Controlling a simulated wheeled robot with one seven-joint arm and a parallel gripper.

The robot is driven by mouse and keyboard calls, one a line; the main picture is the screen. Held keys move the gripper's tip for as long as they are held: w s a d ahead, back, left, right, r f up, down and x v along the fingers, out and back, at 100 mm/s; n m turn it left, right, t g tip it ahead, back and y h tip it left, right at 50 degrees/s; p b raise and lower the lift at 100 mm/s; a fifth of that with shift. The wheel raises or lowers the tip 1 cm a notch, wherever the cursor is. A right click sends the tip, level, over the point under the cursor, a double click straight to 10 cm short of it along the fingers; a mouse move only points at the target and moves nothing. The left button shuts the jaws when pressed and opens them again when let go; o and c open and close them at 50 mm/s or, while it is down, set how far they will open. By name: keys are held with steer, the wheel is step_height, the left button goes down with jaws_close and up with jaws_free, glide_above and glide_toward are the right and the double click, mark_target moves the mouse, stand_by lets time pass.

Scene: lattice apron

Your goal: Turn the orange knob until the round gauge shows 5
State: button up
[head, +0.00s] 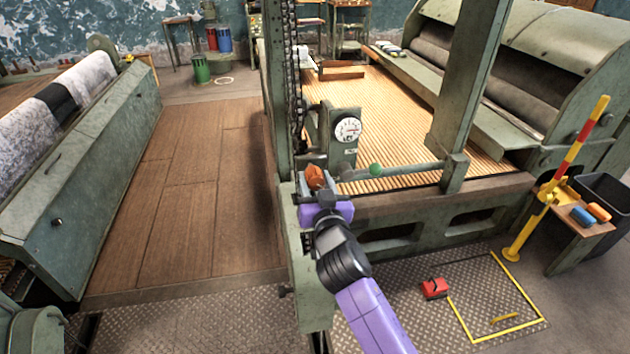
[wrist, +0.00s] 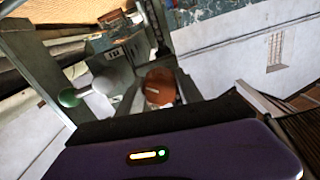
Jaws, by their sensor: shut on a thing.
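The orange knob (head: 316,176) sits on the green machine frame in the head view, just beyond my gripper (head: 318,190). My gripper is shut on the orange knob; the fingers and purple body hide part of it. The knob also shows in the wrist view (wrist: 160,88), with a pale mark on its face. The round gauge (head: 348,130) has a white dial and stands on a green box behind the knob. Its numbers and needle are too small to read surely. The gauge face does not show in the wrist view.
A bar with a green ball (head: 376,170) runs right of the knob. A chain and upright post stand behind it. A yellow and red post (head: 560,190) and a small table (head: 580,225) are at right. A red block (head: 434,288) lies on the floor.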

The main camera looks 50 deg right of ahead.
steer(key=n, duration=0.4)
steer(key=n+p, duration=0.1)
steer(key=n, duration=0.3)
steer(key=shift+n, duration=0.4)
steer(key=n+p, duration=0.1)
steer(key=n, duration=0.3)
steer(key=shift+r+p, duration=0.1)
steer(key=shift+p, duration=0.25)
steer(key=shift+n+p, duration=0.6)
steer(key=shift+n, duration=1.3)
steer(key=o, duration=1.4)
steer(key=shift+s, duration=0.15)
